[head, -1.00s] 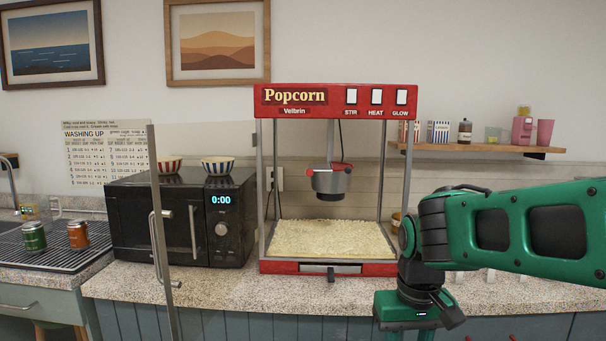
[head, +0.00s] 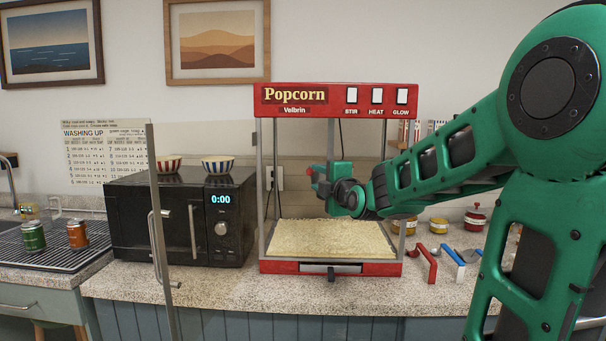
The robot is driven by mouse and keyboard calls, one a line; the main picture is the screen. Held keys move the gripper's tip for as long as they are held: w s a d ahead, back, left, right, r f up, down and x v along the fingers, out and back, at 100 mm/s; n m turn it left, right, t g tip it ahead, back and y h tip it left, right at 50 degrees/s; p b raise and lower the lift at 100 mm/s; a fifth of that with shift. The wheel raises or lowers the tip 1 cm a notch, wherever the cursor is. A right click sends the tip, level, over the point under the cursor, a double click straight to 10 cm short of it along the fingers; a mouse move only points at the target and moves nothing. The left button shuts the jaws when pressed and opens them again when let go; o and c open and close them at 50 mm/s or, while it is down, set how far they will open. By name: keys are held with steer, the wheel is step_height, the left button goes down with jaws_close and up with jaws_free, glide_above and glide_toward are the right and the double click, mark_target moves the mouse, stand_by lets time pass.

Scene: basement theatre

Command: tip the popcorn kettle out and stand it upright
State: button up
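The red popcorn machine (head: 335,97) stands on the counter, with popcorn (head: 330,238) spread over its floor. My arm reaches into the machine from the right. My gripper (head: 321,182) is inside, at the place where the kettle hangs. The kettle is almost wholly hidden behind my gripper and wrist; only a small red piece, likely its handle (head: 308,171), shows at the left of the gripper. I cannot tell whether the fingers are open or closed on it, or how the kettle is tilted.
The machine's glass door (head: 160,215) stands swung open at the left, in front of the black microwave (head: 180,220). Red-handled and blue-handled scoops (head: 428,262) and jars (head: 438,225) are on the counter at the right. My arm hides much of the wall shelf.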

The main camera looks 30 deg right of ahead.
steer(key=shift+w+r, duration=0.3)
steer(key=shift+w, duration=0.3)
steer(key=w+d, duration=0.2)
steer(key=w, duration=0.7)
steer(key=shift+w, duration=0.3)
steer(key=shift+f, duration=0.1)
jaws_close()
